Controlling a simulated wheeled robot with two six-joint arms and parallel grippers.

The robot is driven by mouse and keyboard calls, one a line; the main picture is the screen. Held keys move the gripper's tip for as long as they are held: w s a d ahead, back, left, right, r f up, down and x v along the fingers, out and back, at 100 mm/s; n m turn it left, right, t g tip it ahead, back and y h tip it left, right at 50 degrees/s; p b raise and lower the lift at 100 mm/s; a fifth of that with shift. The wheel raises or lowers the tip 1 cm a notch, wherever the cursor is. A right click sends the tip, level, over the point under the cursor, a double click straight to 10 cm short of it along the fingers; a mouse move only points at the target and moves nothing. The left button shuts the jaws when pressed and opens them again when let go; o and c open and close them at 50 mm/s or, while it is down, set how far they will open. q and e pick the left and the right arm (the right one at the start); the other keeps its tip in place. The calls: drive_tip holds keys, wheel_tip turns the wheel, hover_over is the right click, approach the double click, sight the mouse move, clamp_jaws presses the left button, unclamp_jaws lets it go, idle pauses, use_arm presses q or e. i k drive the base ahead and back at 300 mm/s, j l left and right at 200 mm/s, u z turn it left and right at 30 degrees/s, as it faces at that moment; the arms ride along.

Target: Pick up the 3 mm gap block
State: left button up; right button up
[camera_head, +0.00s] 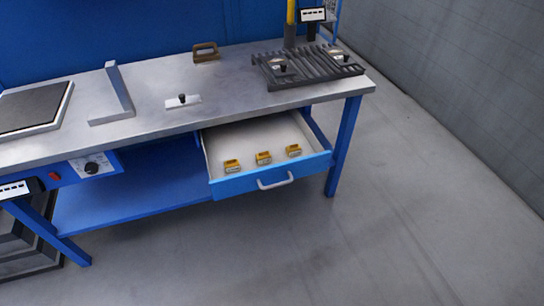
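Three small yellow blocks lie in the open drawer (215,160) under the table's right half. The left block (232,166), the middle block (263,157) and the right block (293,150) stand apart in a row near the drawer's front. Each has a paler front face, but any marking is too small to read, so I cannot tell which is the 3 mm gap block. The blocks look much alike. Neither of my grippers is in view.
The drawer has a blue front with a pale handle (275,182). The grey table (225,85) above carries an angled metal piece (118,95), a knobbed white plate (183,101), a brown handle (205,52) and a dark slatted rack (305,68). The floor in front is clear.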

sight(265, 158)
drive_tip(key=i+j, duration=0.1)
drive_tip(key=i, duration=1.05)
